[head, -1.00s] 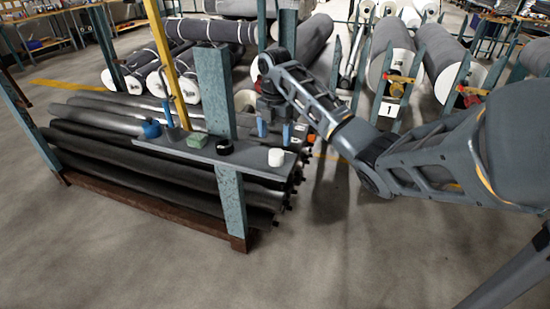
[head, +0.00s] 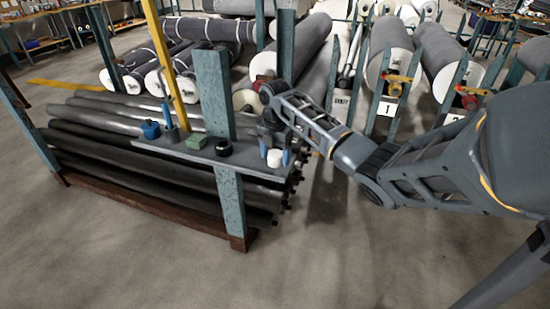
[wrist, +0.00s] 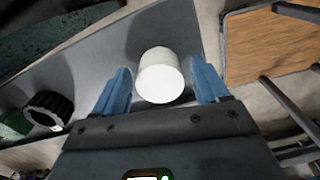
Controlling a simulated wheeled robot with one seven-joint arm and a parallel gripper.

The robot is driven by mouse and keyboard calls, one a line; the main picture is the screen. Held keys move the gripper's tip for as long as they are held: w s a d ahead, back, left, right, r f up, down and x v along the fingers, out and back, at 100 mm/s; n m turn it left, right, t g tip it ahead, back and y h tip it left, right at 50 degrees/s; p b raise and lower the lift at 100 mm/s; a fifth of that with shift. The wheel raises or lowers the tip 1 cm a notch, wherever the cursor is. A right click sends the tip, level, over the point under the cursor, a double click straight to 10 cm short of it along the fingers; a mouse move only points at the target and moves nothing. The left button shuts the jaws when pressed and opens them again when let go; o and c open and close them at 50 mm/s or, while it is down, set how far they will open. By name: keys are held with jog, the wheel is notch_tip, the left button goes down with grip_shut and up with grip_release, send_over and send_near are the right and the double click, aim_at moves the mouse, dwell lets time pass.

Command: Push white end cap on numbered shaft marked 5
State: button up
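The white end cap (head: 274,159) stands on the grey shelf board (head: 168,146) near its right end. In the wrist view the cap (wrist: 160,76) sits between the blue fingers of my gripper (wrist: 161,85), with a gap on each side. My gripper (head: 275,150) is open over the cap in the head view. No shaft marked 5 can be made out; a plate reading 1 (head: 387,108) shows at a rack post.
A black ring (head: 223,148), a green block (head: 196,141) and a blue item (head: 151,130) stand on the board left of the cap. Dark rolls (head: 120,160) lie beneath. Floor in front is clear.

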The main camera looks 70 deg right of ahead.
jog(key=c, duration=1)
jog(key=shift+o, duration=0.2)
